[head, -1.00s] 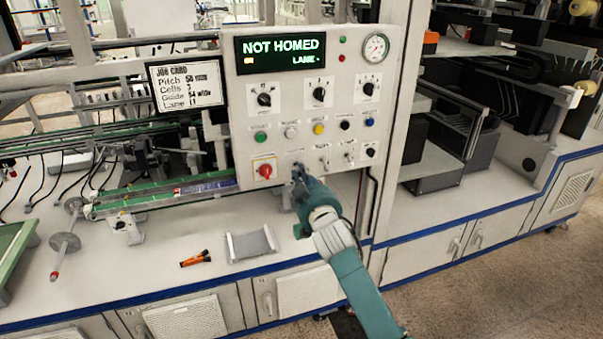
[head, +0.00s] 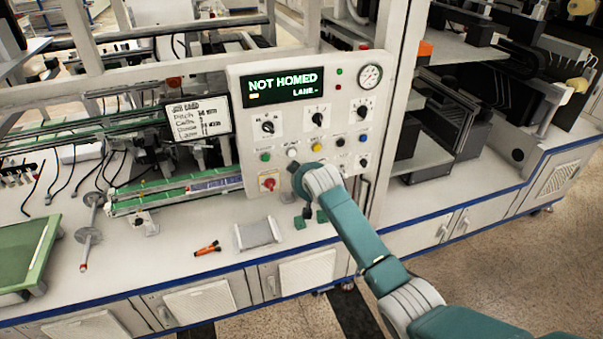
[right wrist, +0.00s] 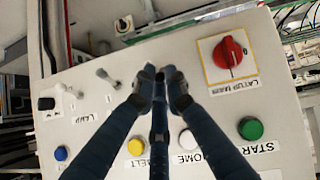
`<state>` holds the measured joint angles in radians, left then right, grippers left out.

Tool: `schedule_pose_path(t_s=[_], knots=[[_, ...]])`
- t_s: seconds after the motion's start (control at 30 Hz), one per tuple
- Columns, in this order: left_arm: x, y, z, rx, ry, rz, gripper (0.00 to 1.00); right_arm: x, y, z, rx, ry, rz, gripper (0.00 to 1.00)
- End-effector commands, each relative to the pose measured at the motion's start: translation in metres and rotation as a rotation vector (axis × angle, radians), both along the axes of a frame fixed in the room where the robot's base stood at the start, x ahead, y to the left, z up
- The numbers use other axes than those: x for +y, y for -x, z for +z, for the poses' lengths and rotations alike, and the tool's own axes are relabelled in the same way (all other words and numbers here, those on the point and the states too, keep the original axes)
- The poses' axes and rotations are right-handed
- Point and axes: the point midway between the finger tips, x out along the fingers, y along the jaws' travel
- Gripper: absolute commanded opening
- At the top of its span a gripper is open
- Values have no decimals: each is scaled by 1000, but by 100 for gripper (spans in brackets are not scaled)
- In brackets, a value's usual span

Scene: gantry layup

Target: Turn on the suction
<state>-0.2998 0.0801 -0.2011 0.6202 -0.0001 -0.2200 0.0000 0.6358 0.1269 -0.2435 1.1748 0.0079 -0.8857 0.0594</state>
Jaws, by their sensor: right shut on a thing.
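The white control panel (head: 240,150) stands upright on the bench, with a row of small switches low on its face. My right gripper (right wrist: 160,78) is at this row, with its fingers closed together on a small switch beside the red rotary knob (right wrist: 229,52). The fingers cover that switch and its label, so I cannot read its name or see its position. Two other toggle switches (right wrist: 107,76) stand free beside the fingers. In the head view my right wrist hides the fingertips at the panel (head: 297,172). My left gripper is not in view.
The display (head: 282,86) reads NOT HOMED. Green (right wrist: 250,128), white (right wrist: 187,140), yellow (right wrist: 137,147) and blue (right wrist: 61,153) buttons lie close to the fingers. An orange tool (head: 208,248) and a grey tray (head: 257,234) are on the bench below.

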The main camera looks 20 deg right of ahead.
Motion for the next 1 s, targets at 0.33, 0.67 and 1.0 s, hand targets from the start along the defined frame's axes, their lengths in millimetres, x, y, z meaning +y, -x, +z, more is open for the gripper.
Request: schedule_pose_path(t_s=[0.33,0.67,1.0], knots=[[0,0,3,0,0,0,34,4,1,-4,128,0,4,0],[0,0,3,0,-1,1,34,4,2,-4,143,0,3,0],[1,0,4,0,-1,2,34,3,0,-2,137,0,2,28]])
